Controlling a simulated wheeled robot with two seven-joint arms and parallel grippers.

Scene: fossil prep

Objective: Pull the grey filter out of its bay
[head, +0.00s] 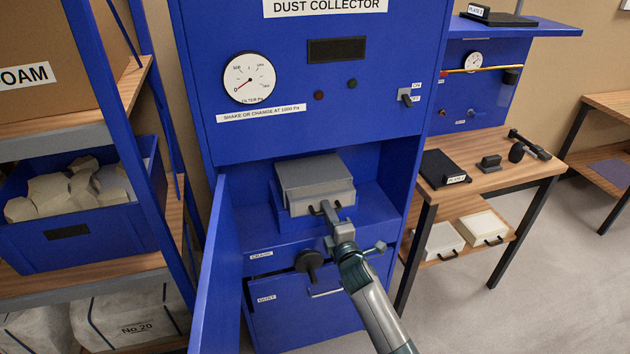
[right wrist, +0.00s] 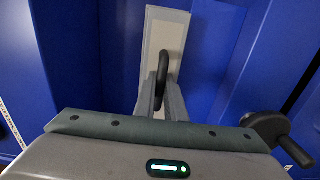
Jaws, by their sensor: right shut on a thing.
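The grey filter (head: 314,178) is a box with a dark handle on its front, sitting in the open bay (head: 376,204) of the blue dust collector. Its pale front face also shows in the right wrist view (right wrist: 168,30). My right gripper (head: 329,213) reaches up from below and is shut on the filter's dark handle (right wrist: 163,72). In the right wrist view the two fingers (right wrist: 160,92) sit on either side of the handle. My left gripper is not in view.
The bay's blue door (head: 212,270) hangs open on the left. A dark crank knob (head: 309,259) and the dust drawer (head: 290,305) lie below the bay. A shelf rack (head: 100,130) stands left; a wooden table (head: 500,165) stands right. Grey floor is free at right.

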